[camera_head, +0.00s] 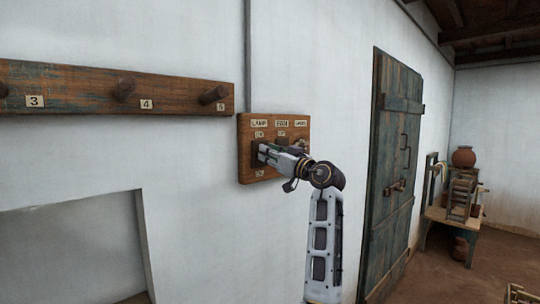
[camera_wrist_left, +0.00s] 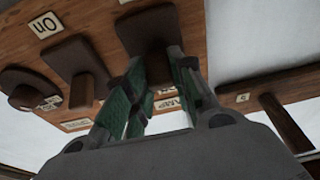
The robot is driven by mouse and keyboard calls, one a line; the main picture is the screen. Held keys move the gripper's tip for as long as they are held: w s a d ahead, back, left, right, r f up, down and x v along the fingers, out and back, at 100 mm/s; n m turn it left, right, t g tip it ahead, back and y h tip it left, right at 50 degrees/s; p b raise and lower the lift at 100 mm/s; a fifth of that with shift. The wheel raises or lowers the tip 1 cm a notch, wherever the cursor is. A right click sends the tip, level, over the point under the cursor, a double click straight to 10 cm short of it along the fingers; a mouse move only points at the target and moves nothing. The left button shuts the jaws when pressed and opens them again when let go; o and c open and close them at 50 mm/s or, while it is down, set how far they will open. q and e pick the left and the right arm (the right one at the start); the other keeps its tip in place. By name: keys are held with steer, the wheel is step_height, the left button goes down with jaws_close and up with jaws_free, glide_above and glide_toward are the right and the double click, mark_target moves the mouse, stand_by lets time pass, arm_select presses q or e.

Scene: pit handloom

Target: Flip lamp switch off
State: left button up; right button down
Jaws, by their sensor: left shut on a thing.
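A brown wooden switch board (camera_head: 243,172) is fixed to the white wall, with paper labels; the leftmost top one reads LAMP (camera_head: 259,123). The lamp switch (camera_head: 256,147) is a dark piece at the board's left, mostly covered by my left gripper (camera_head: 265,152). In the left wrist view, upside down, the lamp switch (camera_wrist_left: 148,24) lies straight ahead. My left gripper (camera_wrist_left: 157,68) has its green-padded fingers on either side of its lever and is shut on it. The lever's position is hidden between the fingers. My right gripper is not in view.
Beside it on the board are another dark switch (camera_wrist_left: 75,65) and a round knob (camera_wrist_left: 32,88). A peg rail (camera_head: 70,90) runs along the wall to the left. A weathered door (camera_head: 393,165) and a bench with a clay pot (camera_head: 464,157) stand to the right.

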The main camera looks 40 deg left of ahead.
arm_select(q)
steer(key=shift+r+h+p, duration=0.4)
steer(key=shift+h+p, duration=0.15)
steer(key=shift+h, duration=0.25)
steer(key=o, duration=1)
steer(key=shift+a, duration=0.1)
steer(key=shift+s+d+f, duration=0.1)
steer(key=shift+d, duration=1.9)
steer(key=shift+s+d+f, duration=0.1)
steer(key=shift+s+d, duration=0.05)
steer(key=shift+d, duration=1.9)
steer(key=shift+s+d+f, duration=0.1)
steer(key=shift+d, duration=1.9)
steer(key=shift+r+m, duration=0.15)
steer(key=shift+m, duration=0.15)
